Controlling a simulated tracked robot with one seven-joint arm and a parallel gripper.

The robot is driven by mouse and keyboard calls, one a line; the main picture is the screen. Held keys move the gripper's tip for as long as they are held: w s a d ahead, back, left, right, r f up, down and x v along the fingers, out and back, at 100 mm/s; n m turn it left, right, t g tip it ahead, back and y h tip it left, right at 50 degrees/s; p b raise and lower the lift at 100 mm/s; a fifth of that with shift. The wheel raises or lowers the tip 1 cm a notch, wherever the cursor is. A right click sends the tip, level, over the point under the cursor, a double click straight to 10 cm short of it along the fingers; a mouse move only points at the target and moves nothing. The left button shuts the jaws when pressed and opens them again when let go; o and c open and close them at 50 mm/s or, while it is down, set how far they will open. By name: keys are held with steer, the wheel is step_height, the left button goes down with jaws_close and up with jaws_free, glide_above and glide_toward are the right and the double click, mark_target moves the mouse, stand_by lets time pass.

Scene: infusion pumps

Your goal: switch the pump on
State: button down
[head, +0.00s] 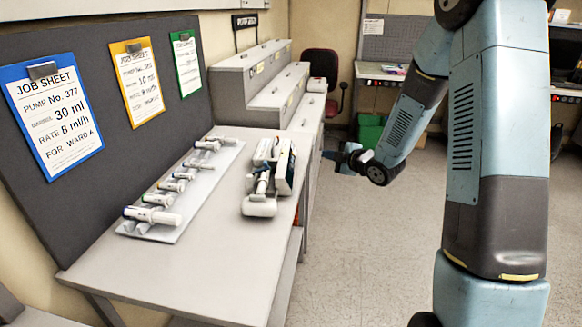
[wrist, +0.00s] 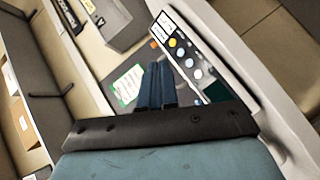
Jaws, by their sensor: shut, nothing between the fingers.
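The pump (head: 284,168) stands on the grey table near its right edge, a white unit with a syringe along its side and its front panel turned to the right. In the wrist view the pump's control panel (wrist: 184,50) shows a yellow button, several pale and blue round buttons and a dark area at its lower end. My gripper (head: 330,156) is to the right of the pump, apart from it, out over the floor. In the wrist view its dark blue fingers (wrist: 157,68) are together and empty, in front of the panel's left side. The button markings are too small to read.
A rack of several syringes (head: 205,190) lies left of the pump. Three job sheets hang on the dark board, with the blue-backed one (head: 52,118) nearest. Grey stepped cabinets (head: 262,92) stand behind. The floor (head: 365,255) right of the table is clear.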

steer(key=shift+a, duration=0.1)
steer(key=a+f, duration=0.3)
steer(key=a, duration=0.4)
steer(key=shift+w+a+f, duration=0.35)
steer(key=shift+a, duration=0.05)
steer(key=shift+a, duration=0.15)
stand_by(2.1)
steer(key=shift+a+f, duration=0.1)
steer(key=shift+a, duration=0.1)
steer(key=shift+a+f, duration=0.15)
steer(key=shift+a, duration=0.15)
stand_by(0.7)
steer(key=shift+d, duration=0.15)
steer(key=shift+s+d+r, duration=0.1)
steer(key=shift+d+r, duration=0.2)
steer(key=shift+d, duration=0.2)
stand_by(0.4)
steer(key=shift+s+d+r, duration=0.1)
steer(key=shift+d+r, duration=0.25)
steer(key=shift+d, duration=0.4)
steer(key=shift+d+r, duration=0.35)
steer(key=shift+d, duration=0.45)
steer(key=shift+s+d+r, duration=0.1)
steer(key=shift+d+r, duration=0.25)
steer(key=shift+d, duration=0.4)
